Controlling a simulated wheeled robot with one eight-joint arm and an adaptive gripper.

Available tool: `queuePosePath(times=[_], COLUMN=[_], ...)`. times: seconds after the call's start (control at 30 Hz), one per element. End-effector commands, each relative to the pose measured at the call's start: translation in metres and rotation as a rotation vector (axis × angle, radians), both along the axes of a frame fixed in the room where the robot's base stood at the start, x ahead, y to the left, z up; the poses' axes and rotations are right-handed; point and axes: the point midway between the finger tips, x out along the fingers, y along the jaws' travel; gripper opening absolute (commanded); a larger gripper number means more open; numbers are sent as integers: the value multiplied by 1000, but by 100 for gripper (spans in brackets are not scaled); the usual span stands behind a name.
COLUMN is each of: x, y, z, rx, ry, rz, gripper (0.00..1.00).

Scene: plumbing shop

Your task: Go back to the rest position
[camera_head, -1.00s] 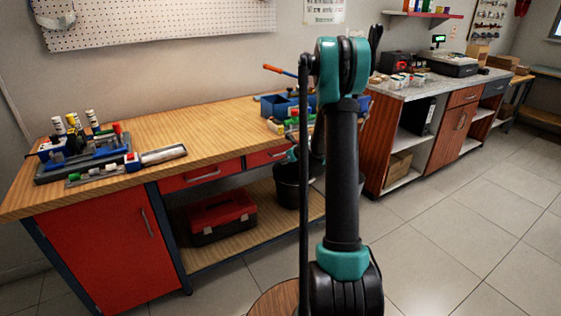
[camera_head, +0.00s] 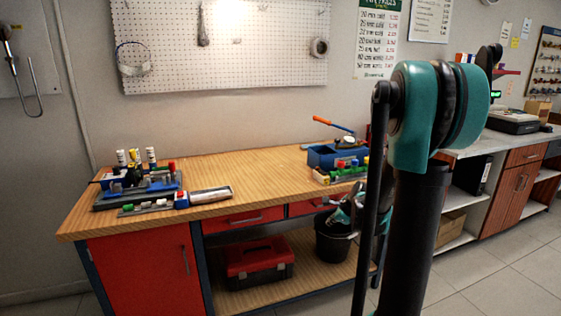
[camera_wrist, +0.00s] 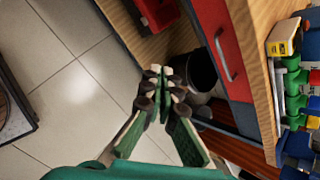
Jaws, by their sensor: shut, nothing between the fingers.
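My gripper (camera_wrist: 160,72) is shut and empty in the wrist view, its green fingers meeting at the tips. It hangs in front of the workbench, with the black bucket (camera_wrist: 201,70) and tile floor behind it. In the head view my gripper (camera_head: 345,213) shows small beside my arm, in front of the bench's front edge, partly hidden. My arm rises large at the right of the head view.
The wooden workbench (camera_head: 250,175) holds a blue tray with bottles (camera_head: 138,190), a silver cylinder (camera_head: 210,196) and a blue toolbox (camera_head: 330,157). A red toolbox (camera_head: 258,260) stands on the lower shelf. A counter stands at the right. Tile floor is open at the lower right.

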Motion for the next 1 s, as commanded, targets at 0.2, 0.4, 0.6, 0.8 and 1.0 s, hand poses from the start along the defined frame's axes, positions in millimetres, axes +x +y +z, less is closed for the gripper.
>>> queuePosePath(times=[0.2, 0.4, 0.6, 0.8, 1.0], x=[-86, -164, -232, -268, -273], y=[23, 31, 30, 26, 24], z=[-1, -11, -27, -39, -41], rx=[-393, -718, -979, -1111, -1132], ry=[-22, -35, -43, -46, -45], rz=[483, 949, 1394, 1662, 1710], gripper=[0, 0, 0, 0, 0])
